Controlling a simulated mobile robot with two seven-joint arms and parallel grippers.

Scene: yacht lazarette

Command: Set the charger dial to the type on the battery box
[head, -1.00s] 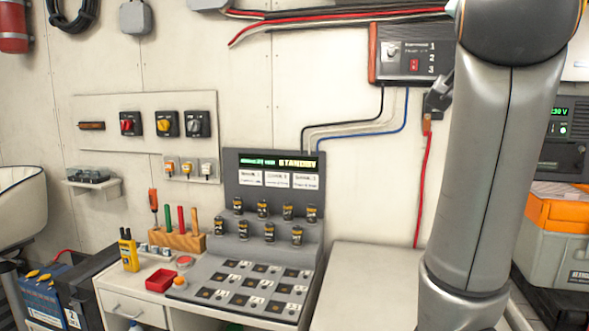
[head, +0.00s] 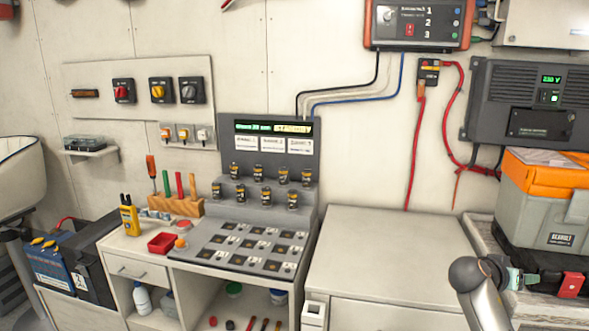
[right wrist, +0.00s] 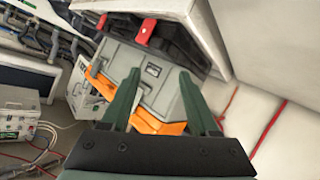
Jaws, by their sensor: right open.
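The charger (head: 418,25) is a dark wall unit with red-orange ends at the top of the head view. Its small dial (head: 388,16) sits at the left of its face, near the numbers 1, 2 and 3; the setting is too small to read. At the lower left stand a blue battery (head: 48,268) with yellow caps and a black box (head: 92,268) with a small white label; I cannot read a type. My right gripper (right wrist: 158,72) is open and empty, its green fingers apart in front of a grey toolbox (right wrist: 160,88). It is far below the charger. My left gripper is out of view.
A grey bench console (head: 245,240) with several small cylinders stands in the middle. A bare white counter (head: 375,250) lies below the charger. A red cable (head: 418,150) hangs on the wall. At the right are an inverter (head: 530,100) and the orange-lidded toolbox (head: 545,205).

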